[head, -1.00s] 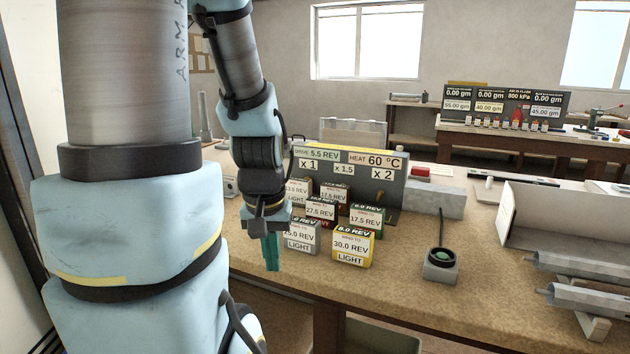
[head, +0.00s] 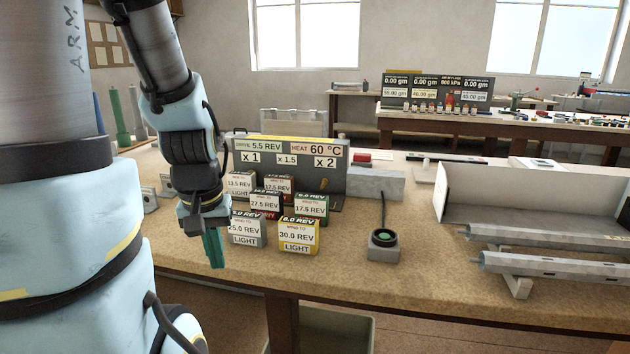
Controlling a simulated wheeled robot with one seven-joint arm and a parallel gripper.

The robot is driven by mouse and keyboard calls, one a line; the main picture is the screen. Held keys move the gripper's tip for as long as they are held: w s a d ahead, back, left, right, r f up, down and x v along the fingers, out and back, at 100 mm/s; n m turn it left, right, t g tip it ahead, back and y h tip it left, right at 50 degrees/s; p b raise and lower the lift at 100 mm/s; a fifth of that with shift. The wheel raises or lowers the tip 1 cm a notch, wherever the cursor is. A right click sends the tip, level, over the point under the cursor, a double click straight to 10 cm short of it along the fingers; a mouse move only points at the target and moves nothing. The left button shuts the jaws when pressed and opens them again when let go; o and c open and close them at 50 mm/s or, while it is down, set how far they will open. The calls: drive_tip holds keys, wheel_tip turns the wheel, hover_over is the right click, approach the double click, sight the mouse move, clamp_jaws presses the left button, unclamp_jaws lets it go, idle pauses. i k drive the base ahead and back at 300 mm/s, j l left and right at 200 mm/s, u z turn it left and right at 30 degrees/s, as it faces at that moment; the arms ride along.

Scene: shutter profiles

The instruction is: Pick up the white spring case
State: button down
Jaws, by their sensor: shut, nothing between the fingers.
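Several small labelled spring cases stand in a cluster on the bench. A pale case marked 13.5 REV LIGHT (head: 240,184) is at the back left, partly hidden by cases in front. A greyish case marked 25.0 REV LIGHT (head: 246,229) is at the front left. I cannot tell surely which of these two is the white one. My gripper (head: 214,250) points down with its teal fingers shut and empty. It is just left of the 25.0 case in the picture; whether they touch is unclear.
A yellow case (head: 299,234) and a green-topped case (head: 311,204) stand close by. Behind is a sign board (head: 290,150). The bench front is clear.

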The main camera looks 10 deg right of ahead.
sight(239, 184)
drive_tip(key=i+u, duration=0.25)
drive_tip(key=u, duration=0.2)
drive_tip(key=i+l+u, duration=0.15)
drive_tip(key=u, duration=0.3)
drive_tip(key=i+l, duration=0.05)
